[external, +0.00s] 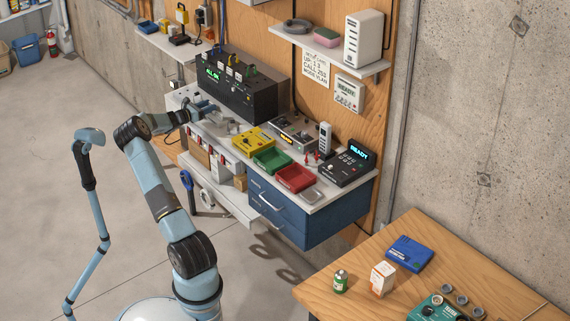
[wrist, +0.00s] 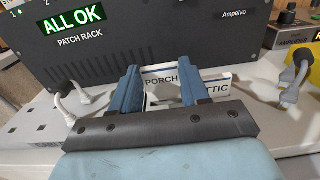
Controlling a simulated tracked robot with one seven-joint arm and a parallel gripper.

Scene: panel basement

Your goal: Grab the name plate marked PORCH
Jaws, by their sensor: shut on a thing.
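The name plate marked PORCH (wrist: 161,81) is white with dark letters and sits between my gripper's two blue fingers in the wrist view. My gripper (wrist: 160,73) is shut on it in front of the patch rack. A second white plate (wrist: 214,87), its lettering ending in "TTIC", is close beside it on the right, partly hidden by the right finger. In the external view my gripper (external: 207,107) is at the left part of the bench, low over the top; the plates are too small to read there.
The black patch rack (external: 240,88), showing ALL OK, stands right behind my gripper. Grey cables (wrist: 72,98) lie at both sides. A yellow box (external: 254,142), a green tray (external: 271,161) and a red tray (external: 296,178) stand farther right on the bench.

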